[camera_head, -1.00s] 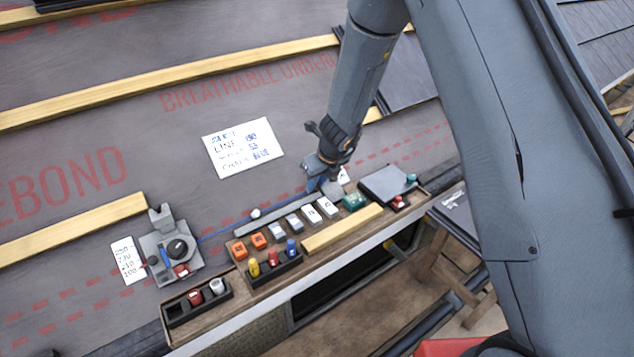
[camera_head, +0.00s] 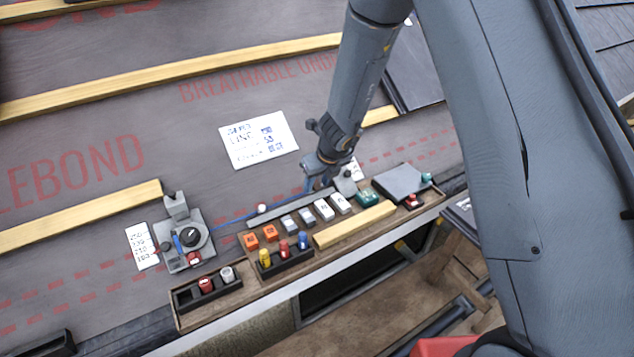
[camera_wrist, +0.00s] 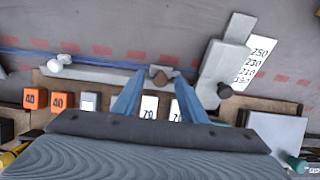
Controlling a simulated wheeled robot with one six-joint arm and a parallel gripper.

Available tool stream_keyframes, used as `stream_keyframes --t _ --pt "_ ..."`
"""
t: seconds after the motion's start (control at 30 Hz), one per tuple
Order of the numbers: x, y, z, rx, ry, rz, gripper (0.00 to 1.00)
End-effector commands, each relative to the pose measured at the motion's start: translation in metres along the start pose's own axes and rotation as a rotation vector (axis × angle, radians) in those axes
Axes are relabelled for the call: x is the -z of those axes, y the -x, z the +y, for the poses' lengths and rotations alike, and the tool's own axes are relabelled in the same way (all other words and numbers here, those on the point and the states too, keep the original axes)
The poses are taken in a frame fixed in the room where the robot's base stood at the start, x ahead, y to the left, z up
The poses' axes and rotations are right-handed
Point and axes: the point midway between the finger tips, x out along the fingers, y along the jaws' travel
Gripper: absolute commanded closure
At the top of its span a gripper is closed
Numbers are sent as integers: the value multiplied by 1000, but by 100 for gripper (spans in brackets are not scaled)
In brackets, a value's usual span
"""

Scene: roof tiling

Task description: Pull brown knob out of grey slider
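The brown knob (camera_wrist: 160,75) sits on the long grey slider (camera_wrist: 110,76), near its right end, in the wrist view. The grey slider (camera_head: 283,208) also shows in the head view, where my gripper hides the knob. My gripper (camera_wrist: 158,92) is open, its two blue fingers apart with the knob between and just beyond their tips in the picture. Nothing is held. In the head view my gripper (camera_head: 318,184) points down over the slider's right end. I cannot tell the exact height of the fingertips above the slider.
A tilted grey block (camera_wrist: 224,68) stands close right of the fingers, beside a number card (camera_wrist: 256,62). A white knob (camera_wrist: 57,62) is at the slider's left end. Orange tiles (camera_head: 262,236), white tiles (camera_head: 332,206) and a wooden strip (camera_head: 354,224) lie in front.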

Motion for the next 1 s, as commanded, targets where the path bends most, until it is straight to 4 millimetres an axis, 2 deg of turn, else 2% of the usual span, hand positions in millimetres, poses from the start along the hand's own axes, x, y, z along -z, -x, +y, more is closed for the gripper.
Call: stream_keyframes --t 0.23,0.33,0.73,1.0 --pt "0 0 1 -1 2 0 62" --pt "0 6 1 -1 2 0 62" --pt "-1 65 1 0 1 0 62" --pt "0 78 0 0 1 1 62"
